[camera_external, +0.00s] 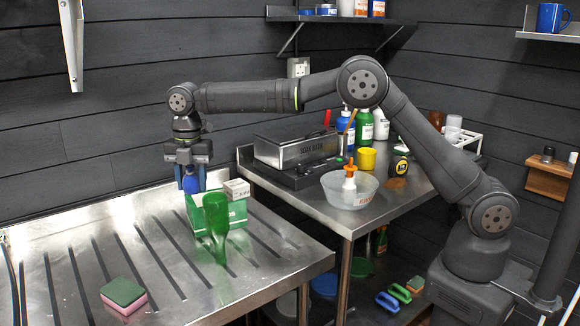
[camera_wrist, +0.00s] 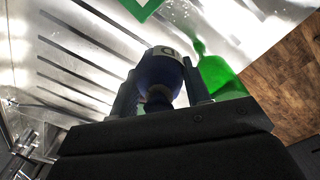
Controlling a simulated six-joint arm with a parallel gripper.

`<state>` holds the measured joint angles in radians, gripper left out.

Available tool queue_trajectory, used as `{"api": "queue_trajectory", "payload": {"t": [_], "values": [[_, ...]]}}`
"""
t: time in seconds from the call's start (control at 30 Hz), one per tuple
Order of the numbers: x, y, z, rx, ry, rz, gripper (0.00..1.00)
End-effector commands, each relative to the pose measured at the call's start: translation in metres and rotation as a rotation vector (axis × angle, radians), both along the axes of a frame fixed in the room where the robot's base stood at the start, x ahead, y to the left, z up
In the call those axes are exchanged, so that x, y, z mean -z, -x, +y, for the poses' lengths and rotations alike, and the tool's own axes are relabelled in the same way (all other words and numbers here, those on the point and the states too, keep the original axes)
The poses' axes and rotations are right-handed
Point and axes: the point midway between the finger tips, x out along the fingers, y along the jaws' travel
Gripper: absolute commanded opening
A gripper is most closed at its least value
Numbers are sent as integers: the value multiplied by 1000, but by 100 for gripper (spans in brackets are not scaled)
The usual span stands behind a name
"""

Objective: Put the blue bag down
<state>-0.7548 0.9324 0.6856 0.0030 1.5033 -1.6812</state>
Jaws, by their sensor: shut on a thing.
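My gripper (camera_external: 191,176) points down over the steel draining table and is shut on the blue bag (camera_external: 191,185). In the wrist view the dark blue bag (camera_wrist: 160,72) sits between the two fingers (camera_wrist: 160,98), its narrow neck towards me and a pale lettered patch on its far part. In the outside view the bag appears just above the back left of a green box (camera_external: 203,214). I cannot tell whether it touches the box. A corner of green and white also shows in the wrist view (camera_wrist: 140,8).
A green and pink sponge (camera_external: 124,295) lies at the front left. The slotted table's left part (camera_external: 65,255) is clear. The right bench holds a clear bowl (camera_external: 349,190).

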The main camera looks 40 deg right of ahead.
Motion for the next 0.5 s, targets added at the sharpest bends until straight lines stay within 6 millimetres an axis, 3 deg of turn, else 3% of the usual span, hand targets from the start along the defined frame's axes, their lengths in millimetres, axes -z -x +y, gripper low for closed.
{"api": "queue_trajectory", "payload": {"t": [0.13,0.3,0.5], "values": [[4,2,20,-94,0,0,21],[37,2,16,-85,1,3,21],[58,5,25,-86,1,1,21]]}}
